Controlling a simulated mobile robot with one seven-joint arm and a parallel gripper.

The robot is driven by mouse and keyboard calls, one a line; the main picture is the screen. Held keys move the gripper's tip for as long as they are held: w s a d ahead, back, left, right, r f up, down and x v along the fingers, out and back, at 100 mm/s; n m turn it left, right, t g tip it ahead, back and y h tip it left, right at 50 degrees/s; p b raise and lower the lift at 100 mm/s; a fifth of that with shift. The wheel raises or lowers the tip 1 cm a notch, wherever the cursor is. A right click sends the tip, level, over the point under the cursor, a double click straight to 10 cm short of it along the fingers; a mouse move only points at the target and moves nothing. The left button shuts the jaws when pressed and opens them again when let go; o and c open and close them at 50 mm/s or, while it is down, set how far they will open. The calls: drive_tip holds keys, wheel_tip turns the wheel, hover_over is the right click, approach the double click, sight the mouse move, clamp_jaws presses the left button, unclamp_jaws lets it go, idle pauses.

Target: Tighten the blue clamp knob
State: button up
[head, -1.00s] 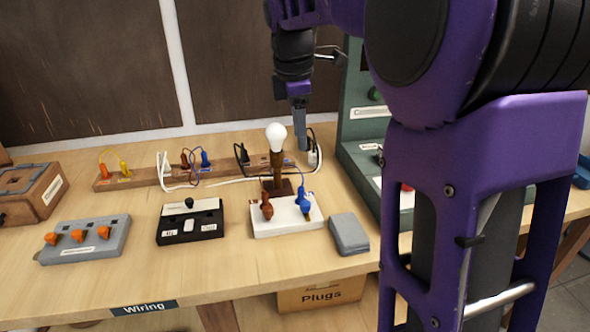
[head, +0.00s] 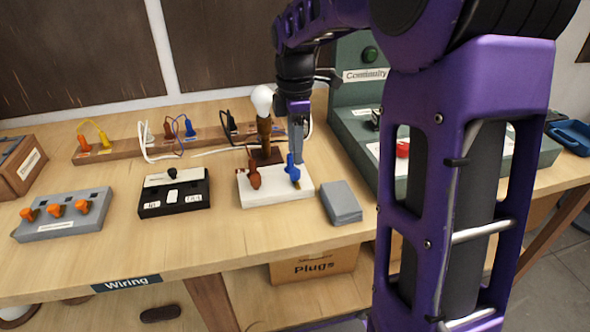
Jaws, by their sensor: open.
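The blue clamp knob (head: 292,168) stands on the right side of a white terminal block (head: 262,198) on the bench. A brown-orange knob (head: 254,174) stands on the same block to its left. My gripper (head: 297,152) points down right at the blue knob, its fingers overlapping the knob's top in the head view. It is open. I cannot tell whether the fingers touch the knob. The lamp, with a white bulb (head: 262,100) on a brown stem, stands just behind the block.
A grey box (head: 341,203) lies right of the block. A black switch box (head: 173,194) and a grey block with orange knobs (head: 62,216) stand to the left. A green continuity tester (head: 353,140) is at the right. A wooden rail (head: 105,152) with plugs and wires runs behind.

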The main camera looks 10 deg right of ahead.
sight(295, 170)
wheel_tip(295, 170, down, 5)
drive_tip(key=shift+f+b, duration=0.2)
drive_tip(key=shift+b, duration=0.2)
clamp_jaws()
